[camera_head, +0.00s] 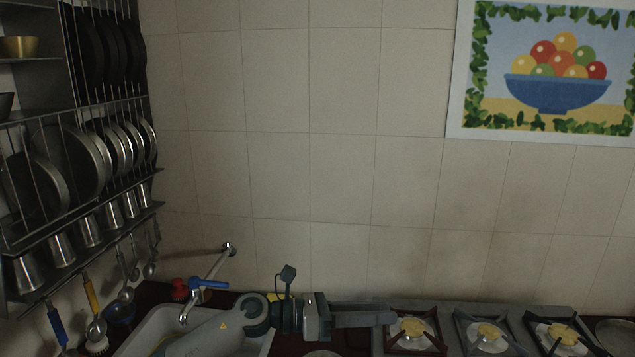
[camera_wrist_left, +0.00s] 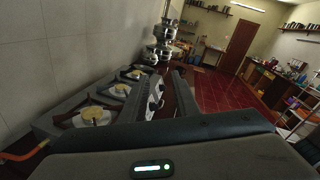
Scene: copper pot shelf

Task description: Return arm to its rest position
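My left arm comes in from the bottom left of the head view, low over the sink and counter. Its gripper (camera_head: 362,315) points right, at the left end of the stove. In the left wrist view the two fingers (camera_wrist_left: 163,98) stand apart with nothing between them, so the gripper is open and empty. My right arm and gripper are in neither view.
The stove (camera_head: 455,312) lies beyond the fingertips. A rack (camera_head: 75,222) of pans and a brass bowl (camera_head: 19,47) are at left.

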